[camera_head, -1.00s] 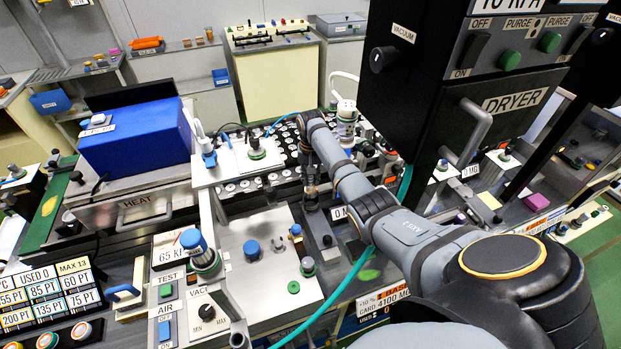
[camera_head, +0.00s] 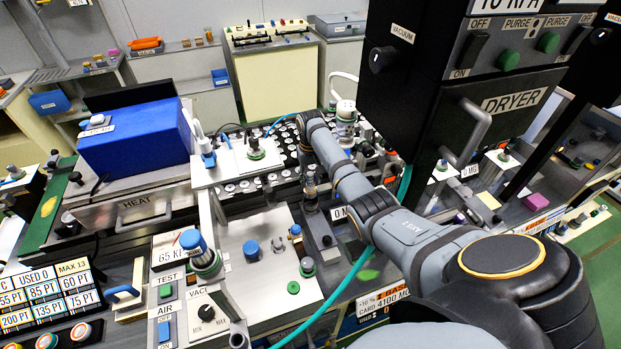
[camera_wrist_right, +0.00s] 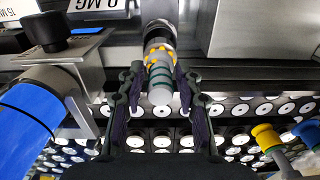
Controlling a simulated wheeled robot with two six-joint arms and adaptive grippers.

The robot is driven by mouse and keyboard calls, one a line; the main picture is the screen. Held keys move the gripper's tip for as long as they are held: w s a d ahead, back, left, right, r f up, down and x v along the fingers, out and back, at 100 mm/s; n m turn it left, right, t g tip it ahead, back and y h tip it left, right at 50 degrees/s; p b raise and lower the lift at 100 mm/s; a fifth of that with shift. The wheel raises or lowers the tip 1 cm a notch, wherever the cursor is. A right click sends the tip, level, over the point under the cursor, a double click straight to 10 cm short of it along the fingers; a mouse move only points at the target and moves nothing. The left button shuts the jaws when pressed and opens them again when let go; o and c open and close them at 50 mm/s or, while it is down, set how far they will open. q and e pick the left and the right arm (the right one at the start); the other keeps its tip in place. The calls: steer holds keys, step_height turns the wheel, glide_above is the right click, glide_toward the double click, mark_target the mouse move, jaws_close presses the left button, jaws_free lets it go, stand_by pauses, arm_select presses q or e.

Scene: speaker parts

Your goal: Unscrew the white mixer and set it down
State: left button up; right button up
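My right gripper (camera_head: 310,200) points down at the end of my right arm, beside the dark stand left of the dryer. In the right wrist view, the two dark fingers of the right gripper (camera_wrist_right: 160,75) stand on either side of a slim pale grey-white piece with green bands (camera_wrist_right: 160,88), which I take to be the mixer. It has a collar with yellow bumps, and a black and metal cylinder (camera_wrist_right: 157,35) lies in line beyond it. Whether the fingers press on the piece cannot be told. My left gripper is not in view.
The black dryer cabinet (camera_head: 425,120) stands close right of the arm. A blue box (camera_head: 137,140) on a heater is at left. A white panel with a blue knob (camera_head: 251,250) lies in front. A teal hose (camera_head: 328,300) runs beside the arm.

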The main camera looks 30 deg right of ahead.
steer(key=m, duration=0.6)
steer(key=shift+m, duration=0.3)
steer(key=m, duration=0.4)
steer(key=c, duration=0.6)
steer(key=n, duration=0.6)
steer(key=shift+n, duration=0.3)
steer(key=n, duration=0.5)
steer(key=shift+n, duration=0.3)
steer(key=o, duration=0.6)
